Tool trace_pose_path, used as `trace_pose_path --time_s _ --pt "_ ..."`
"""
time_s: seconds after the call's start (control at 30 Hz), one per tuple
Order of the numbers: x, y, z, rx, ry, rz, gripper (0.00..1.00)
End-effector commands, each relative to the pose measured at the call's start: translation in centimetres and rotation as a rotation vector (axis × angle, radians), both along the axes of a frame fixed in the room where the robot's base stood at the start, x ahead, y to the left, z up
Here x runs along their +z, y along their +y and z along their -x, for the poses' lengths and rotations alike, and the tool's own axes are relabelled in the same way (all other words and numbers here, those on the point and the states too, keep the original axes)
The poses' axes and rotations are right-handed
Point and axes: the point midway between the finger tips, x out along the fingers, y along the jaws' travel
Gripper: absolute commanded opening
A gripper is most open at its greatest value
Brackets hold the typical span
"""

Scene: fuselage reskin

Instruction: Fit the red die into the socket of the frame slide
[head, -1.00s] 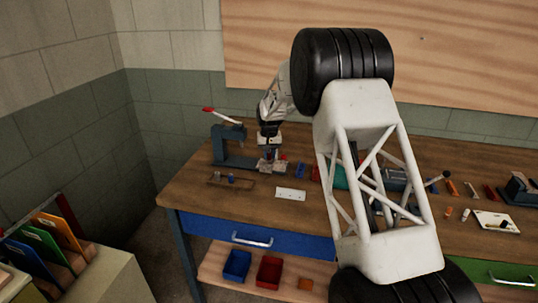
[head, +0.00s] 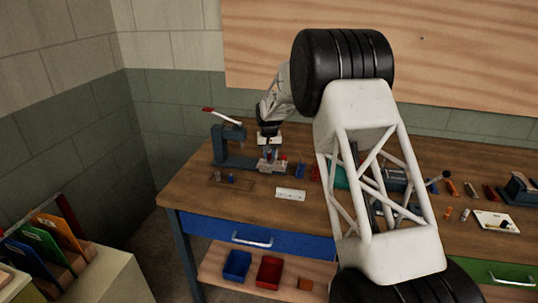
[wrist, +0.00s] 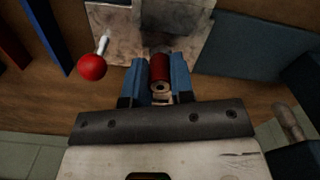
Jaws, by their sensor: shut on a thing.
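In the wrist view the red die (wrist: 160,68), a small cylinder with a hole in its end, is held between the blue fingers of my gripper (wrist: 161,80). Past it lies a grey, scuffed metal piece (wrist: 122,35), apparently the frame slide, with a red ball knob (wrist: 92,67) on a short bright rod. The die's far end and any socket are hidden. In the head view my gripper (head: 270,154) is just above the metal slide (head: 271,167); whether the die touches it cannot be told.
A blue-grey press (head: 222,147) with a red-tipped lever stands just left of my gripper. A shallow wooden tray (head: 216,181) and a white plate (head: 290,194) lie in front. Small blue and red bins stand close on the right.

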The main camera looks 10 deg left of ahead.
Motion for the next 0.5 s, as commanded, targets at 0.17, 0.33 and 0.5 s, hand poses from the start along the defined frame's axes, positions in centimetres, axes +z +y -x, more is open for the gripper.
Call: trace_pose_path --time_s 0.17,0.33,0.5 --pt "-0.07 0.0 0.0 0.0 0.0 0.0 0.0" --pt "-0.32 0.0 0.0 0.0 0.0 0.0 0.0" --pt "-0.61 0.0 0.0 0.0 0.0 0.0 0.0"
